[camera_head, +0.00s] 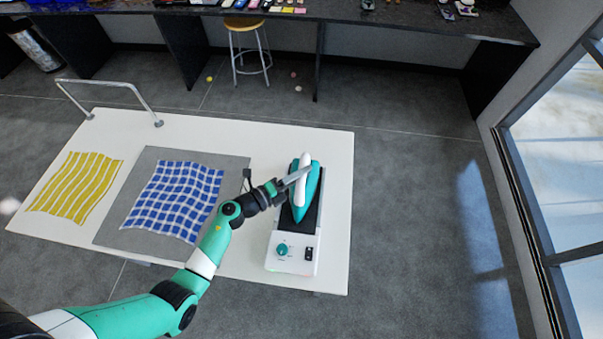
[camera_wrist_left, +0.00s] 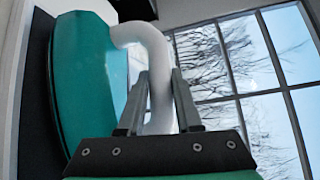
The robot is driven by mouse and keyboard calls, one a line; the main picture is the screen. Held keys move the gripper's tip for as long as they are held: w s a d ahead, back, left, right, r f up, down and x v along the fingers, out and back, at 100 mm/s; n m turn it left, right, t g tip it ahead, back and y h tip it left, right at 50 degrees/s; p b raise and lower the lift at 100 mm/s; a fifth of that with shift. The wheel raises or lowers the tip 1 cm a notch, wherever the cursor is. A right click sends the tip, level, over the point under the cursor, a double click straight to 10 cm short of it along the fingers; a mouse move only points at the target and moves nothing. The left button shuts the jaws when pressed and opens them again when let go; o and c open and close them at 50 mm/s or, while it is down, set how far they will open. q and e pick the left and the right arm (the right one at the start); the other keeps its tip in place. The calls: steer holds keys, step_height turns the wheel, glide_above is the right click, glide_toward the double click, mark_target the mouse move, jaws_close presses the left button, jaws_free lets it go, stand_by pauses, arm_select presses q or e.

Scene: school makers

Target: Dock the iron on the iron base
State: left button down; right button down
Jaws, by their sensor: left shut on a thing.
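The teal iron (camera_head: 311,186) with a white handle is over the dark rest of the white iron base (camera_head: 290,258), on the right part of the table. Its nose points towards the base's knob end. I cannot tell whether it fully touches the rest. My left gripper (camera_head: 296,176) reaches in from the left and is shut on the iron's handle. In the left wrist view, the two fingers (camera_wrist_left: 160,95) close around the white handle (camera_wrist_left: 158,60), beside the teal body (camera_wrist_left: 85,80). My right gripper is not in view.
The white table (camera_head: 230,126) also bears a grey mat (camera_head: 125,225) with a blue checked cloth (camera_head: 176,200), a yellow striped cloth (camera_head: 77,186) and a metal rail (camera_head: 112,83) at the back left. A stool (camera_head: 243,25) stands behind, under a dark counter (camera_head: 410,20).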

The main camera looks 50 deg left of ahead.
arm_select(q)
steer(key=shift+r, duration=0.15)
steer(key=shift+f+b, duration=0.4)
steer(key=shift+f, duration=0.25)
stand_by(0.4)
steer(key=c, duration=0.9)
jaws_free()
steer(key=shift+w, duration=0.1)
steer(key=shift+o, duration=0.2)
steer(key=shift+f, duration=0.2)
steer(key=shift+s+a+r+p, duration=0.15)
steer(key=shift+s+p, duration=0.25)
steer(key=shift+s, duration=0.25)
steer(key=shift+s+a+r+p, duration=0.1)
steer(key=shift+s+p, duration=0.25)
steer(key=shift+s, duration=0.45)
steer(key=shift+s+a+r+p, duration=0.1)
steer(key=shift+s+p, duration=0.2)
steer(key=shift+s, duration=0.45)
steer(key=s+p, duration=0.2)
steer(key=s, duration=0.4)
steer(key=shift+s+a+r, duration=0.25)
steer(key=shift+s+a, duration=0.05)
